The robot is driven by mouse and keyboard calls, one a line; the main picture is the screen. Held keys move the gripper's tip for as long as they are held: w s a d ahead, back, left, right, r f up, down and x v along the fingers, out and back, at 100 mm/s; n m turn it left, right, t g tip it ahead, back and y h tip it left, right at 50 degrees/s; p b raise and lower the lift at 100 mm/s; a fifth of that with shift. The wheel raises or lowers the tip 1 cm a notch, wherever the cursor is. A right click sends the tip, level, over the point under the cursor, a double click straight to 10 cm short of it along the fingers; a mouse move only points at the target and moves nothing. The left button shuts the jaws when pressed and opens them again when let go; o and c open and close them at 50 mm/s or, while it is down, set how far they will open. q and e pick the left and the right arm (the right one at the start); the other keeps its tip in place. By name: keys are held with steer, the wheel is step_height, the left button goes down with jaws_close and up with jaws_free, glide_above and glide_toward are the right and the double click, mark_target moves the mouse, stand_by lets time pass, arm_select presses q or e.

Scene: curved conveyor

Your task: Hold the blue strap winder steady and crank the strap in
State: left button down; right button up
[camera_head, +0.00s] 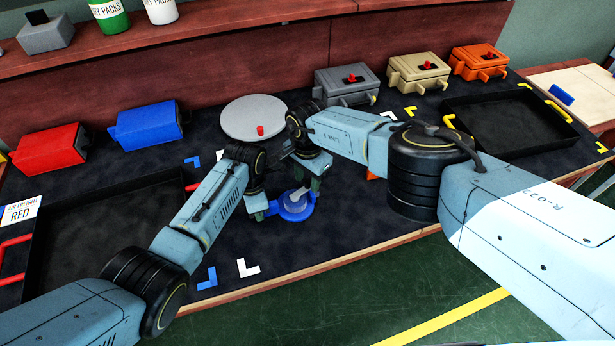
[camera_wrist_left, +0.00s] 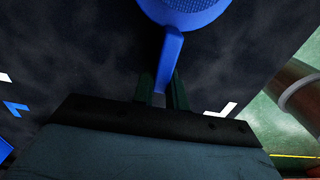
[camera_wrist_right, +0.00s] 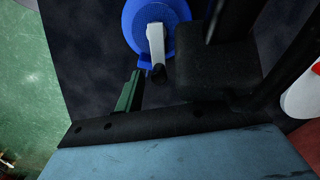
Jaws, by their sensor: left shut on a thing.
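The blue strap winder (camera_head: 297,207) lies on the dark mat near the table's front. In the left wrist view its round body (camera_wrist_left: 185,10) is cut by the top edge. My left gripper (camera_head: 268,208) is shut on the blue handle (camera_wrist_left: 171,52) at the winder's side. In the right wrist view the winder's disc (camera_wrist_right: 172,18) carries a pale crank arm (camera_wrist_right: 156,42) with a dark knob (camera_wrist_right: 157,73). My right gripper (camera_head: 307,180) is above the winder, one green finger left of the knob and apart from it. Its other finger is hidden behind a dark block.
Black trays stand at left (camera_head: 95,228) and right (camera_head: 515,118). A grey turntable (camera_head: 254,119) with a red knob lies behind the grippers. Red (camera_head: 48,150), blue (camera_head: 147,125), grey (camera_head: 345,83), tan (camera_head: 418,72) and orange (camera_head: 478,61) boxes line the back.

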mark_target(307, 181)
step_height(307, 181, up, 12)
stand_by(0.8)
